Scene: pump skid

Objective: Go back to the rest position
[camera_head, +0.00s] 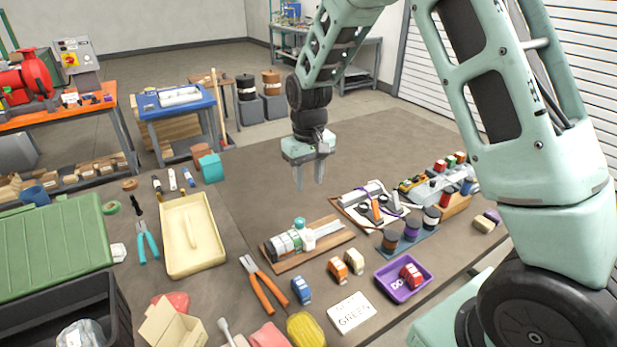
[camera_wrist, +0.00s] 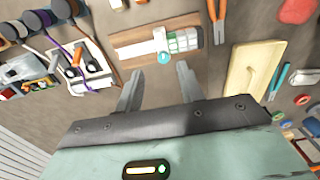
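My gripper (camera_head: 309,176) hangs pointing down above the middle of the table, with nothing between its fingers. In the wrist view its two fingers (camera_wrist: 157,88) stand apart, with bare table top between them. In the head view a wooden board with a row of white and green modules (camera_head: 300,242) lies on the table, nearer the camera than the gripper. The board also shows ahead of the fingers in the wrist view (camera_wrist: 135,42). My gripper touches nothing that I can see.
A purple tray (camera_head: 421,290) holds a red block. Orange-handled pliers (camera_head: 263,285), a cream tray (camera_head: 194,262), a green case (camera_head: 55,245) and a "NEXT GREEN" card (camera_head: 351,312) lie around. A white-framed fixture (camera_head: 345,205) and spools (camera_head: 411,229) are at the right.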

